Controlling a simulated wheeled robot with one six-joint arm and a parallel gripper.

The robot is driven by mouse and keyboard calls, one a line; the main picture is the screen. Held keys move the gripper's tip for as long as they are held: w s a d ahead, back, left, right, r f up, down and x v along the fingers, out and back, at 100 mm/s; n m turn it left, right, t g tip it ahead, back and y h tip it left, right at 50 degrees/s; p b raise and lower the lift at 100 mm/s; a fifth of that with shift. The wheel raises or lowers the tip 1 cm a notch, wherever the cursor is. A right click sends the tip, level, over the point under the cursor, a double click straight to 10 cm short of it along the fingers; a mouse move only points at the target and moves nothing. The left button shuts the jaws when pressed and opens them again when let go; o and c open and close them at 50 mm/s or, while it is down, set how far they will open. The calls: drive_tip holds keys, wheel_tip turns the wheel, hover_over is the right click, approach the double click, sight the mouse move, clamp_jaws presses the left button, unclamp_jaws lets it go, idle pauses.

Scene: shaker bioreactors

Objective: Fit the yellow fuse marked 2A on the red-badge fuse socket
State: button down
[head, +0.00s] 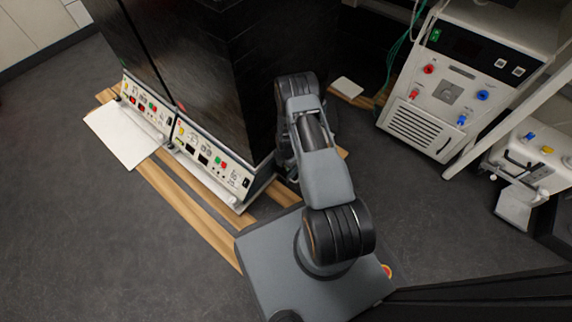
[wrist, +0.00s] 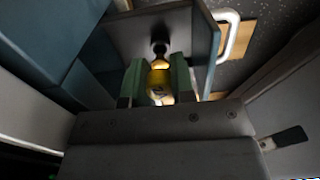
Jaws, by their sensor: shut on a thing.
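The yellow fuse (wrist: 158,87) is in the wrist view, held between the two green fingers of my gripper (wrist: 157,74). A dark marking on its face is too small to read. Just beyond the fuse is a small dark round part (wrist: 159,48) on a grey panel, in line with the fuse. I cannot tell whether it touches the fuse or whether it is the socket. No red badge can be made out. In the head view my gripper and the fuse are hidden behind my arm and the black cabinet.
In the head view a tall black cabinet (head: 200,70) stands beside my arm, with control panels (head: 208,160) along its lower front and a lowered white flap (head: 122,134). A white machine (head: 455,75) with red and blue fittings stands at right. A pale handle (wrist: 230,36) is near the gripper.

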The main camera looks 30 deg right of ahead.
drive_tip(key=shift+f+b, duration=0.95)
drive_tip(key=shift+f, duration=0.15)
idle(1.7)
